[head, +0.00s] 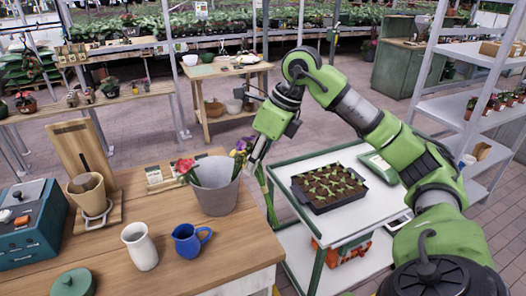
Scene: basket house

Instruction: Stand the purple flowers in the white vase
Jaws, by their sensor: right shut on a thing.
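The purple flowers (242,144) show with some yellow at the right rim of a grey bucket. My right gripper (255,154) is shut on them, and its fingers partly hide them. Green stems (266,190) run down to the right of the bucket, below the gripper, and seem to belong to this bunch; their lower ends are hard to make out. The white vase (140,247) stands upright on the wooden table, left of and nearer than the bucket, apart from the flowers. My left gripper is not in view.
The grey bucket (216,190) holds red flowers (185,167). A blue jug (190,240) stands right beside the vase. A green lidded pot (73,283), a teal toolbox (28,225) and a pot stand are at left. A cart with a seedling tray (328,188) stands right.

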